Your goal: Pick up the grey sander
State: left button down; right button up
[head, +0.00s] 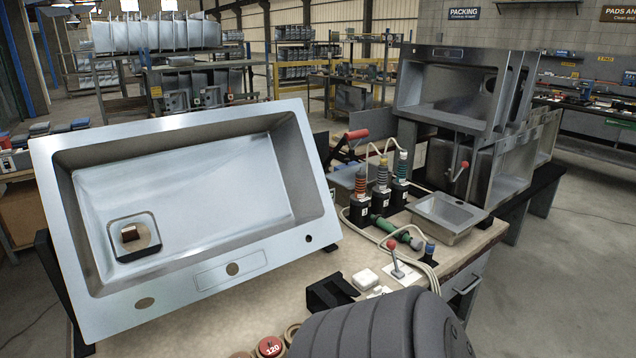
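I cannot make out a clear grey sander in the head view. A green-handled tool (397,234) lies on the bench beside several upright black tools (382,200) with coloured tops and pale hoses. A dark, ribbed grey shape (375,328) fills the bottom right foreground and hides part of the bench's front; I cannot tell whether it is part of my arm. Neither of my grippers shows.
A small steel basin (447,216), a black holder (329,293), a white block (366,279) and a red disc marked 120 (270,346) are on the bench (300,278).

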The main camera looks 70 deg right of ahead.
aim_at(380, 189)
jog(key=l+z, duration=0.15)
jog(key=z, duration=2.6)
